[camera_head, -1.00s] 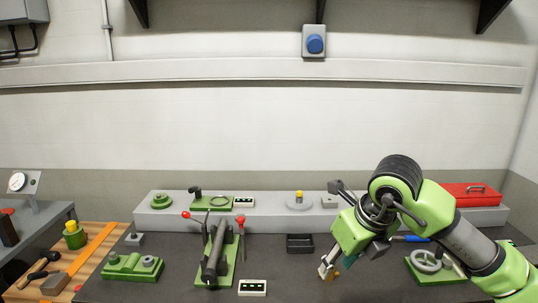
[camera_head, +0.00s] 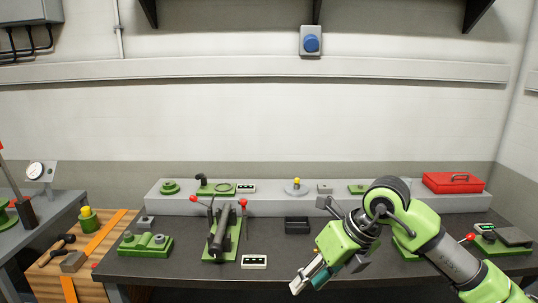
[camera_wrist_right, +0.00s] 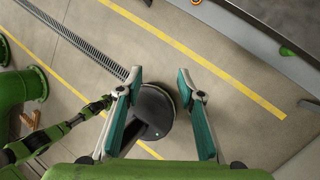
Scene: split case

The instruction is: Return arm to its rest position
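My right arm, green with dark joints, enters the head view from the lower right. Its gripper (camera_head: 302,284) hangs at the front of the dark workbench (camera_head: 180,268), pointing down and left. In the right wrist view, the gripper (camera_wrist_right: 172,90) shows two teal-padded fingers spread wide with nothing held between them. Behind the gap lies the floor and a dark round object. My left gripper is not seen in the head view. A green and black arm-like part (camera_wrist_right: 60,132) shows at the left of the right wrist view; I cannot tell what it is.
On the bench stand a green fixture with a dark cylinder (camera_head: 222,234), a black tray (camera_head: 297,225) and a small display (camera_head: 254,261). A wooden side table (camera_head: 92,258) stands left.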

